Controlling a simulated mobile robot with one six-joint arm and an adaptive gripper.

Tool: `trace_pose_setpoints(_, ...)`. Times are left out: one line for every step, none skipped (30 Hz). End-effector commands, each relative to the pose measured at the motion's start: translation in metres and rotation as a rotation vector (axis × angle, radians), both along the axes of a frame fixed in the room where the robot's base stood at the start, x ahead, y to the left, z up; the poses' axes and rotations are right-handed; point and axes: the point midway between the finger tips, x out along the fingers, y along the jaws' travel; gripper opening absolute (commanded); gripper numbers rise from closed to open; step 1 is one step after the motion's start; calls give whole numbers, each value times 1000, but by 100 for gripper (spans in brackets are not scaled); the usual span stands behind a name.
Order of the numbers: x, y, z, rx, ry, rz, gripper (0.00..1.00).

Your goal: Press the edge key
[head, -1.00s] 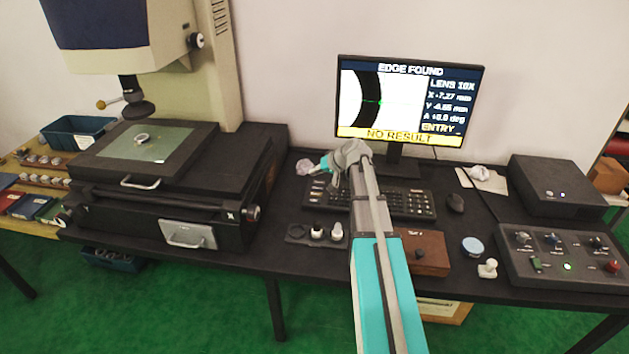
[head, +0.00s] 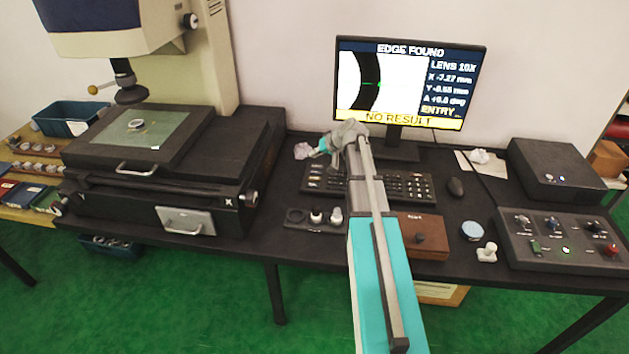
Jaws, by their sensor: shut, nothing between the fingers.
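The black keyboard (head: 412,188) lies in front of the monitor. My arm crosses it and hides its middle. A block of labelled keys (head: 315,178) shows at its left end; the labels are too small to read, so I cannot tell which is the edge key. My gripper (head: 334,164) is small and partly hidden by my wrist, above the left part of the keyboard. It is shut and empty; I cannot tell whether it touches a key. The monitor (head: 408,85) reads "EDGE FOUND" at the top, "ENTRY" at the right and "NO RESULT" on a yellow bar.
The measuring machine with its glass stage (head: 130,145) stands at the left. A lens holder (head: 297,216), a wooden box (head: 425,240), a mouse (head: 455,187) and a control panel (head: 565,238) lie on the black table.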

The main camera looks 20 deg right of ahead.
Motion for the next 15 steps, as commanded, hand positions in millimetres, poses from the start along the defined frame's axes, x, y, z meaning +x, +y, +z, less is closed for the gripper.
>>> trace_pose_setpoints(0, 0, -7, 0, 0, 0, 0)
trace_pose_setpoints(0, 0, -9, 0, 0, 0, 0)
trace_pose_setpoints(0, 0, -13, 0, 0, 0, 0)
trace_pose_setpoints(0, 0, -15, 0, 0, 0, 0)
trace_pose_setpoints(0, 0, -18, 1, 0, -1, 0)
trace_pose_setpoints(0, -1, -21, 1, 0, -1, 0)
trace_pose_setpoints(0, -1, -24, 1, 0, -1, 0)
trace_pose_setpoints(0, -1, -26, 1, 0, -1, 0)
trace_pose_setpoints(0, -1, -30, 1, 0, -1, 0)
trace_pose_setpoints(0, -1, -32, 1, 0, -1, 0)
trace_pose_setpoints(0, -1, -35, 1, 0, -1, 0)
trace_pose_setpoints(0, -1, -38, 1, 0, -1, 0)
trace_pose_setpoints(0, -1, -41, 1, 0, -1, 0)
trace_pose_setpoints(0, -1, -43, 1, 0, -1, 0)
trace_pose_setpoints(0, -1, -46, 0, 0, -2, 0)
